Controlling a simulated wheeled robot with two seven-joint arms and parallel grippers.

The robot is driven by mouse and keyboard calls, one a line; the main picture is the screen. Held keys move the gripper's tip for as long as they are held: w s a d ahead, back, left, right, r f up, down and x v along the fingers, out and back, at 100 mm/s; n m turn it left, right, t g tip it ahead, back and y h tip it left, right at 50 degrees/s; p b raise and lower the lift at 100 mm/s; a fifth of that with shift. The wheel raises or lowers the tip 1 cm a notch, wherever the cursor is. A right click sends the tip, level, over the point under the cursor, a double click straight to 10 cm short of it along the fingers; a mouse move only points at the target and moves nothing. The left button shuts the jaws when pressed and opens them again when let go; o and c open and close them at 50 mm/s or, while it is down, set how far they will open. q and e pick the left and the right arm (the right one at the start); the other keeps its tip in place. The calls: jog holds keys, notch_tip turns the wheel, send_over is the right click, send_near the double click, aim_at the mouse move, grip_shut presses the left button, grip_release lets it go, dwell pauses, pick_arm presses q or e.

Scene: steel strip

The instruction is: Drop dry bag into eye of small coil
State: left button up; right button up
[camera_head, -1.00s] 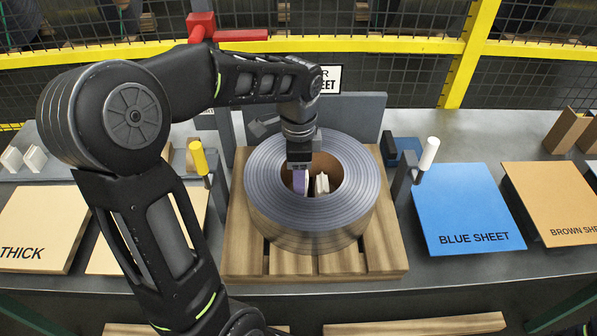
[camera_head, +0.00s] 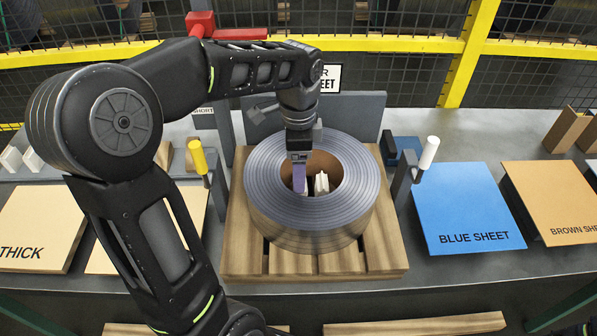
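The small coil (camera_head: 262,205) is a ring of grey steel strip lying flat on a wooden pallet (camera_head: 245,262), with its eye facing up. My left gripper (camera_head: 299,183) points down into the left part of the eye, its purple finger part showing. A white dry bag (camera_head: 321,183) stands inside the eye, just right of the gripper. A sliver of another white thing shows right beside the purple finger; the finger hides most of it. I cannot tell whether the fingers are open or touching it. My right gripper is not in view.
Posts with a yellow top (camera_head: 197,157) and a white top (camera_head: 428,153) flank the coil. A grey plate (camera_head: 360,115) stands behind it. A blue sheet stack (camera_head: 465,207) and a brown sheet stack (camera_head: 555,200) lie to the right, pale stacks to the left.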

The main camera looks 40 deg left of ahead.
pick_arm(q)
notch_tip(320, 180, up, 5)
jog(key=shift+r, duration=0.1)
dwell(1.2)
